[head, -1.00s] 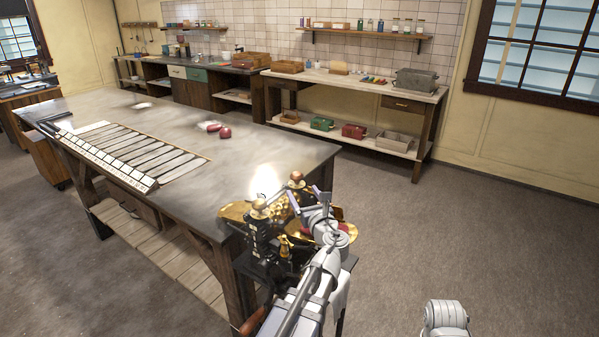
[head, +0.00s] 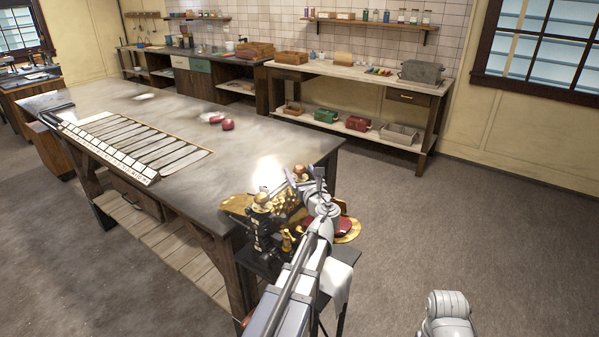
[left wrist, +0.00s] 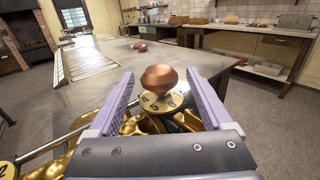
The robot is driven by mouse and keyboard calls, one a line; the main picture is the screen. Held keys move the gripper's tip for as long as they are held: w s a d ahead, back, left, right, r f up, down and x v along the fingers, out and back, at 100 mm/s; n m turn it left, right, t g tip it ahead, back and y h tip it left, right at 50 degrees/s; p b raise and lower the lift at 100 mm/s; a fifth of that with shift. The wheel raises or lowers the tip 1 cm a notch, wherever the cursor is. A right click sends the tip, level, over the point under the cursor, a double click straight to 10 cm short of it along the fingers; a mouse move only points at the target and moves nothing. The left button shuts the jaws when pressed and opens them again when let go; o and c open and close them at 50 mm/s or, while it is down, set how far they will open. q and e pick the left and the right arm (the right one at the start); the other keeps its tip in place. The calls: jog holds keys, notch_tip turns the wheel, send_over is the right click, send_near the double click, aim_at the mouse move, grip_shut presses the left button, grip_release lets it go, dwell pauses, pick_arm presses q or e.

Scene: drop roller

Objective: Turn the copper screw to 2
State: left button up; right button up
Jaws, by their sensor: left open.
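A copper screw (left wrist: 159,78) with a rounded knob stands upright on a brass dial (left wrist: 163,103) with small dark numerals around it; a 5 seems to face me, though the marks are tiny. My left gripper (left wrist: 172,92) is open, its two purple fingers on either side of the screw with gaps visible. In the head view my left gripper (head: 307,183) is at the far copper knob (head: 301,171) of the black-and-brass press. A second copper knob (head: 261,199) stands at the near side. My right gripper is out of view.
The press stands beside the end of a long grey workbench (head: 250,155). Two red items (head: 227,124) lie on the bench. Brass bars and rods of the press (left wrist: 55,142) are close below the left gripper. Open floor (head: 480,210) lies to the right.

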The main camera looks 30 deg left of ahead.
pick_arm(q)
jog(key=shift+w+a, duration=0.25)
jog(key=shift+a, duration=0.05)
